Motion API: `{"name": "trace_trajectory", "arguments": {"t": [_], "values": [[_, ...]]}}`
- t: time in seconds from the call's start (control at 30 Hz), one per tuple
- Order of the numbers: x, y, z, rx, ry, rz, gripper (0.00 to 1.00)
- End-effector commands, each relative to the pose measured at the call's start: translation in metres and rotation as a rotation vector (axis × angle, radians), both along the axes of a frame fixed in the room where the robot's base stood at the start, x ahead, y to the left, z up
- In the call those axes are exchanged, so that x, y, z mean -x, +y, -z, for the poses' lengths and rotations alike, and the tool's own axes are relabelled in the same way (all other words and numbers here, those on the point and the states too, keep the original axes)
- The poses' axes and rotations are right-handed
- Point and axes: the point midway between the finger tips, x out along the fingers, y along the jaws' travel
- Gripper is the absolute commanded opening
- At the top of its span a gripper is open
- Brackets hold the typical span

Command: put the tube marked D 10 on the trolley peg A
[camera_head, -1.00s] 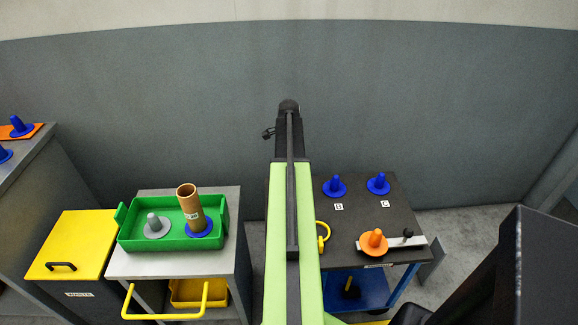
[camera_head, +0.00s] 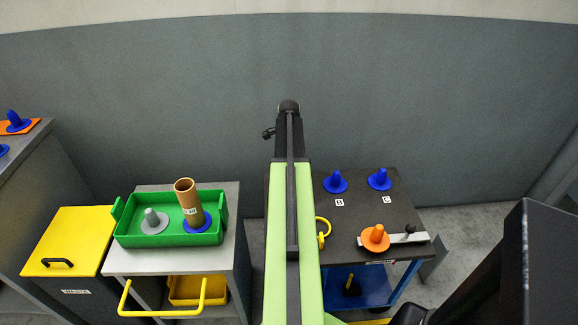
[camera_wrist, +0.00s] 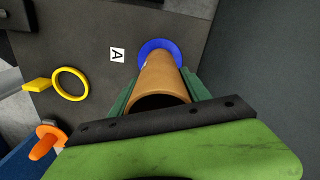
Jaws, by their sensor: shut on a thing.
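In the wrist view my gripper (camera_wrist: 160,92) is shut on a brown tube (camera_wrist: 160,72), its green fingers on either side. No marking shows on the tube from here. Its far end overlaps the blue round base (camera_wrist: 152,46) of a peg beside the label A (camera_wrist: 117,55). The peg's pin is hidden by the tube, and I cannot tell whether the tube is around it or how far down it is. In the head view my arm hides my gripper, the held tube and peg A.
The dark trolley top (camera_head: 390,215) also bears blue pegs (camera_head: 335,181) and (camera_head: 380,179), an orange peg (camera_head: 376,237) and a yellow ring (camera_head: 323,232). A green tray (camera_head: 170,238) at left holds a grey peg and another brown tube (camera_head: 188,203) on a blue base.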

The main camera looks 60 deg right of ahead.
Motion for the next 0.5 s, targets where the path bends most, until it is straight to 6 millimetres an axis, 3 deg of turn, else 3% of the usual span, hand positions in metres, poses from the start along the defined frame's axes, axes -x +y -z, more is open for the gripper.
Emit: {"name": "trace_trajectory", "arguments": {"t": [0.03, 0.2, 0.5], "values": [[0.0, 0.0, 0.0007, 0.0, 0.0, 0.0, 0.58], [0.0, 0.0, 0.0002, 0.0, 0.0, 0.0, 0.8], [0.0, 0.0, -0.0003, 0.0, 0.0, 0.0, 0.81]]}}
